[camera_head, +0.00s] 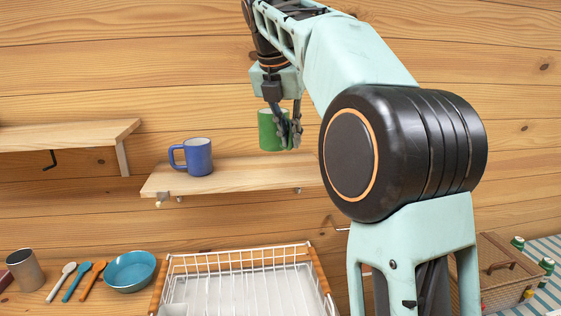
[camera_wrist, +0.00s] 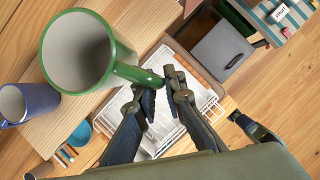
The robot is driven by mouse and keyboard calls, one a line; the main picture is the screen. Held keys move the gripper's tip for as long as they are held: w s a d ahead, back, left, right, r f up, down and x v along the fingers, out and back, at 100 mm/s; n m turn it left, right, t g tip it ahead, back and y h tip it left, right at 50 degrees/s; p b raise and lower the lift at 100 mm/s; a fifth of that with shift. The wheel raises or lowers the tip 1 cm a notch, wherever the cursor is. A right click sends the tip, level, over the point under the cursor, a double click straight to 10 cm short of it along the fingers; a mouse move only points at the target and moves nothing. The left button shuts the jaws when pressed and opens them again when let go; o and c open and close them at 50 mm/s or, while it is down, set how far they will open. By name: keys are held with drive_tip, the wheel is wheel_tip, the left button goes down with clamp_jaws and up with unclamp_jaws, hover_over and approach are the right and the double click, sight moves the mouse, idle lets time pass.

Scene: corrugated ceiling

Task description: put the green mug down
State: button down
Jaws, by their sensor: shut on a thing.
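The green mug (camera_head: 268,131) is upright in the head view, with its underside close to the wooden shelf; I cannot tell whether it touches. My gripper (camera_head: 291,134) is at the mug's right side, pointing down. In the wrist view the green mug (camera_wrist: 78,52) shows its pale, empty inside, and my gripper (camera_wrist: 166,82) is shut on its handle. The wooden shelf (camera_head: 238,176) also shows in the wrist view (camera_wrist: 62,128).
A blue mug (camera_head: 198,157) stands on the shelf, left of the green mug. Bare shelf lies between them. Below are a white dish rack (camera_head: 240,262) and a teal bowl (camera_head: 130,271). Another shelf (camera_head: 70,135) is at left. A lidded basket (camera_head: 503,270) is at lower right.

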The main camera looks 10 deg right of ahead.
sight(269, 141)
drive_tip(key=w+d+f+p, duration=0.1)
drive_tip(key=w+f, duration=0.7)
drive_tip(key=f, duration=0.2)
drive_tip(key=shift+d, duration=0.25)
drive_tip(key=c, duration=2.4)
unclamp_jaws()
drive_tip(key=shift+f, duration=0.15)
drive_tip(key=o, duration=0.4)
drive_tip(key=v, duration=1.2)
